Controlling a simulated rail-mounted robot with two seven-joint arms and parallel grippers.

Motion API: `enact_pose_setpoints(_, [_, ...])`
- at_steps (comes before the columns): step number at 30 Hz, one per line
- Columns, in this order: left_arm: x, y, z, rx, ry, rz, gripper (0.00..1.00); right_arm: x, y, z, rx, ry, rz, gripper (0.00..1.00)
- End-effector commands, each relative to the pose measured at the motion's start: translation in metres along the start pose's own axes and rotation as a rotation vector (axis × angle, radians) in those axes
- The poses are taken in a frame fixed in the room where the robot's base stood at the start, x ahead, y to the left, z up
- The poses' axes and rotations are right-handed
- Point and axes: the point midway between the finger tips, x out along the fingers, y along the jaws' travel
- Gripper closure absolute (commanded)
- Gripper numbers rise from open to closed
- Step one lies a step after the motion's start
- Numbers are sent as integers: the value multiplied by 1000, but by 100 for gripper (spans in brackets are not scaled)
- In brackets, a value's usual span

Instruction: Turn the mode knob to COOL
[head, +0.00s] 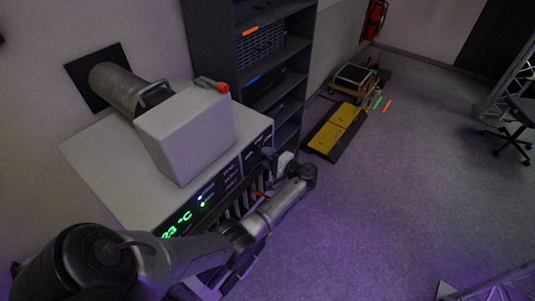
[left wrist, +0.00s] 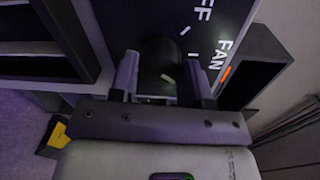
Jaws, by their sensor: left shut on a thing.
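The air conditioning unit (head: 105,160) is a pale box at the left of the head view, with a green 23 °C readout on its dark front panel. In the left wrist view the dark round mode knob (left wrist: 160,58) sits between the two fingers of my left gripper (left wrist: 163,72), which is shut on it. The COOL label is not visible. In the head view my left gripper (head: 272,160) is at the panel's right end. My right gripper is not in view.
A duct (head: 115,88) runs from the wall to a box (head: 185,135) on the unit. A dark shelf rack (head: 215,45) stands behind it. A yellow and black ramp (head: 335,130) and a small cart (head: 355,80) lie beyond. The floor to the right is mostly clear.

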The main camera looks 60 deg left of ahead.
Motion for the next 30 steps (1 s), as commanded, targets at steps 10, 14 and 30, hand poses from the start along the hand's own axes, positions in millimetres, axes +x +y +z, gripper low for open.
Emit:
enact_pose_setpoints(10, [0,-1,0,161,-10,2,80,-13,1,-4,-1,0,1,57])
enact_pose_setpoints(14, [0,0,0,187,-12,3,80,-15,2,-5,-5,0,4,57])
enact_pose_setpoints(30, [0,1,-1,205,-12,4,55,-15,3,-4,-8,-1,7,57])
